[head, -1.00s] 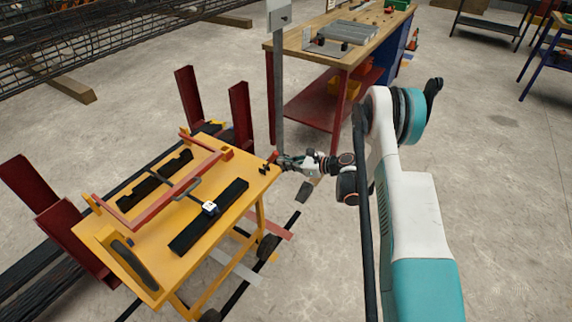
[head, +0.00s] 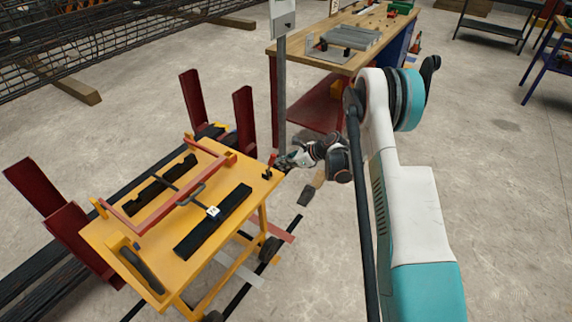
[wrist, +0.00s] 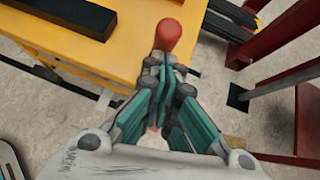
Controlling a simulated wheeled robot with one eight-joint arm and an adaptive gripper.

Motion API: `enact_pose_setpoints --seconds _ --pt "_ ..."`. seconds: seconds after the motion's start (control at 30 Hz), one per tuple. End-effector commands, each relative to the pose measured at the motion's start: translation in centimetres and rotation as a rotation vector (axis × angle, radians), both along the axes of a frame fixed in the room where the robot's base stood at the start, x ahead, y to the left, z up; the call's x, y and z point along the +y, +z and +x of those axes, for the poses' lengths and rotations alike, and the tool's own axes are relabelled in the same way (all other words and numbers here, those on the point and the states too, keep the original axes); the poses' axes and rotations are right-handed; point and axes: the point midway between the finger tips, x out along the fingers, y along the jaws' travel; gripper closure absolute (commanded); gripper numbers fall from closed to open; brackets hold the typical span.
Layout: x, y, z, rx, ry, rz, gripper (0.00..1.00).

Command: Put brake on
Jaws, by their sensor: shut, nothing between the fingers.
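A yellow cart (head: 187,247) with black wheels stands at the left in the head view. A small lever with a red knob (head: 272,159) stands on a black mount at the cart's right corner, and I take it to be the brake. In the wrist view the red knob (wrist: 168,36) shows just beyond my fingertips, over the yellow cart edge (wrist: 85,30). My gripper (head: 283,164) is shut and empty, beside the lever. In the wrist view its fingertips (wrist: 165,65) are together just below the knob; I cannot tell whether they touch it.
Dark red posts (head: 244,120) stand behind the cart. A grey upright post (head: 281,90) rises close behind the lever. A workbench (head: 345,62) with a wooden top stands at the back. Open concrete floor lies to the right.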

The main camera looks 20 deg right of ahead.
Motion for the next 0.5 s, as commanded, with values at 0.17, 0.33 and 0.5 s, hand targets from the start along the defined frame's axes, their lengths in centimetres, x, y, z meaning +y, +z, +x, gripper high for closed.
enact_pose_setpoints --seconds 0.17,0.33,0.5 --pt "1.4 1.6 1.4 0.127 0.005 -0.109 1.0" --pt "2.3 2.1 2.7 0.207 0.001 -0.173 1.0" --pt "3.6 2.6 4.1 0.265 0.005 -0.223 1.0"
